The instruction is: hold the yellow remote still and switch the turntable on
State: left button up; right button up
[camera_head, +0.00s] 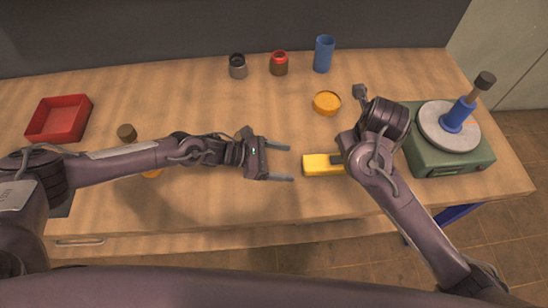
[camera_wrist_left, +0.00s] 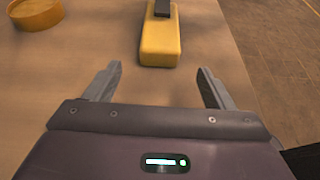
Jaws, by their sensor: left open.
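The yellow remote (camera_head: 316,164) lies on the table, its right end behind my right arm. In the left wrist view the remote (camera_wrist_left: 160,44) lies straight ahead, with a dark block on its top. My left gripper (camera_head: 290,163) is open and empty; its fingertips point at the remote's near end, apart from it. The left wrist view shows its two fingers (camera_wrist_left: 160,70) spread. The turntable (camera_head: 429,157) has a green base and a grey disc bearing a blue piece with a dark-topped rod. My right arm is bent over the remote; its fingers cannot be made out.
An orange round dish (camera_head: 326,102) lies behind the remote. A blue cup (camera_head: 324,54), a red jar (camera_head: 279,64) and a grey jar (camera_head: 237,66) stand at the back. A red tray (camera_head: 40,131) is at the far left.

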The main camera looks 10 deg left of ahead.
aim_at(303, 165)
pick_arm(q)
jog(key=x, duration=0.5)
jog(key=shift+d, duration=0.15)
